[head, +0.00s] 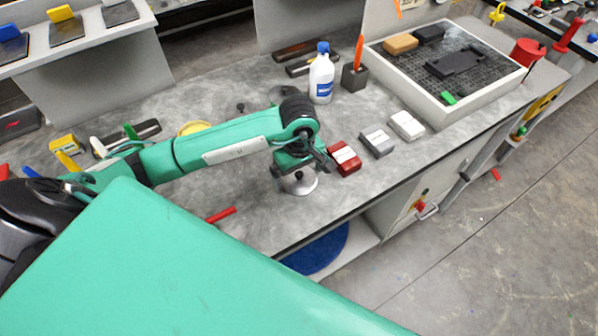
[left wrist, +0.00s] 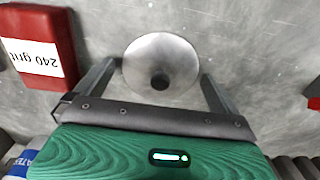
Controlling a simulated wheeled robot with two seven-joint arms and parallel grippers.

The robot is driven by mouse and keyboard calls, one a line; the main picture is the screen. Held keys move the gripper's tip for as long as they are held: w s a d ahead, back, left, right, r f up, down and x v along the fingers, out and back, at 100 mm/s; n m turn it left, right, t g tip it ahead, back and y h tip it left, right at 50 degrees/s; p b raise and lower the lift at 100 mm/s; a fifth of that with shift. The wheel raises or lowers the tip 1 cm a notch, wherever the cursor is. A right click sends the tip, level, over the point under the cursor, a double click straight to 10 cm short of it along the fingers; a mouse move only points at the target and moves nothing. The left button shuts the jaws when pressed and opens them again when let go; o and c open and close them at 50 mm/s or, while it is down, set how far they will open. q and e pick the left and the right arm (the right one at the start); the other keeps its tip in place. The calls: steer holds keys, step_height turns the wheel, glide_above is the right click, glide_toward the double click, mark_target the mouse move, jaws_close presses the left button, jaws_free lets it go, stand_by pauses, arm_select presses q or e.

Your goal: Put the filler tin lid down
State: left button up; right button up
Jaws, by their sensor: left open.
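The filler tin lid (head: 302,187) is a round silvery disc with a dark knob in its middle. It appears to lie flat on the grey bench, near the front edge. My left gripper (head: 297,168) is right above it and hides part of it in the head view. In the left wrist view the lid (left wrist: 160,52) shows between the two spread fingers, with a gap on each side. The left gripper is open and holds nothing. My right gripper is not in view.
A red block marked 240 grit (head: 345,158) lies just right of the lid, with a grey block (head: 377,143) and a white block (head: 407,125) beyond. A white bottle (head: 321,78) stands behind. A red stick (head: 220,215) lies left on the bench (head: 270,225).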

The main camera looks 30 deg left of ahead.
mark_target(299, 173)
arm_select(q)
steer(key=shift+r, duration=0.4)
step_height(299, 173, up, 11)
steer(key=p, duration=0.4)
steer(key=shift+r+p, duration=0.2)
steer(key=shift+p, duration=0.2)
